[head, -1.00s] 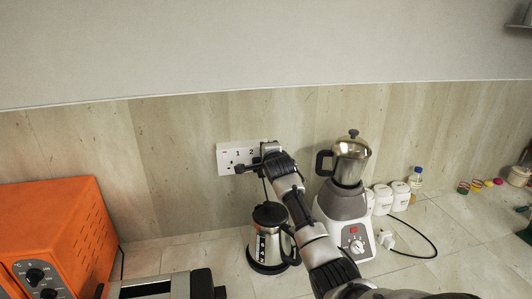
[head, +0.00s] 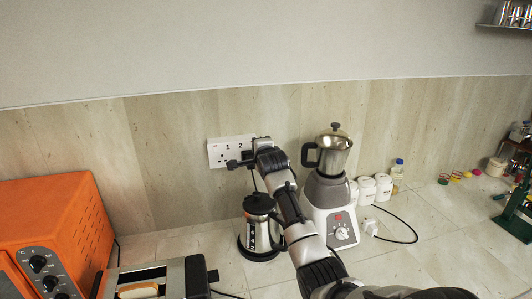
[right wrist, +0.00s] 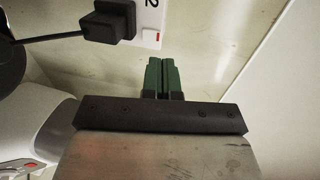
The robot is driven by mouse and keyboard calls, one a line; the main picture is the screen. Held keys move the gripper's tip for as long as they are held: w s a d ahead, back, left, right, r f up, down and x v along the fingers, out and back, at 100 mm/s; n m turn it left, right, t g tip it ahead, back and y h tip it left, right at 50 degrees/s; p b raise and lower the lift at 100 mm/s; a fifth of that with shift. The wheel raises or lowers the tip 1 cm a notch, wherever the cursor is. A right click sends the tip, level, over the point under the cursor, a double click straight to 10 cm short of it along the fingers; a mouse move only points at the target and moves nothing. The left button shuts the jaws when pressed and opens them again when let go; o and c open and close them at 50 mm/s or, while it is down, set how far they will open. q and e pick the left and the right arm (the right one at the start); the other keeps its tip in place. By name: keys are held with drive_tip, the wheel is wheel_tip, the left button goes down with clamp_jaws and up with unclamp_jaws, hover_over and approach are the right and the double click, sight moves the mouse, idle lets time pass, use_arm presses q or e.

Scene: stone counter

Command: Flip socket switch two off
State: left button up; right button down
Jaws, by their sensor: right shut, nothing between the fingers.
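The white double wall socket (head: 217,155) is on the wood-panelled wall, with labels 1 and 2. A black plug sits in its right part; it also shows in the right wrist view (right wrist: 110,22). Switch two (right wrist: 152,36), small with a red mark, is at the plate's edge below the digit 2 in the right wrist view. My right gripper (right wrist: 161,62) is shut and empty, its green fingertips just below and right of that switch in the picture, seemingly apart from it. In the head view my right arm hides the fingers and the socket's right end. My left gripper is not in view.
Below the socket stands a steel kettle (head: 260,232). A blender-like machine (head: 328,190) with a metal jug is right of my arm, near white canisters (head: 366,189). An orange oven (head: 50,235) and a toaster (head: 180,275) are at left. Wall left of the socket is clear.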

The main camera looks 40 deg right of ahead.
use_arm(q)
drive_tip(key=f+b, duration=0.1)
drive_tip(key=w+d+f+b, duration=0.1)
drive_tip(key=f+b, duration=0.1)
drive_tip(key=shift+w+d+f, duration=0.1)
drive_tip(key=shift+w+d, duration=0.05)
use_arm(e)
drive_tip(key=r+v, duration=0.1)
drive_tip(key=v, duration=0.5)
drive_tip(key=shift+s+r, duration=0.25)
drive_tip(key=shift+s, duration=0.1)
drive_tip(key=shift+r, duration=0.1)
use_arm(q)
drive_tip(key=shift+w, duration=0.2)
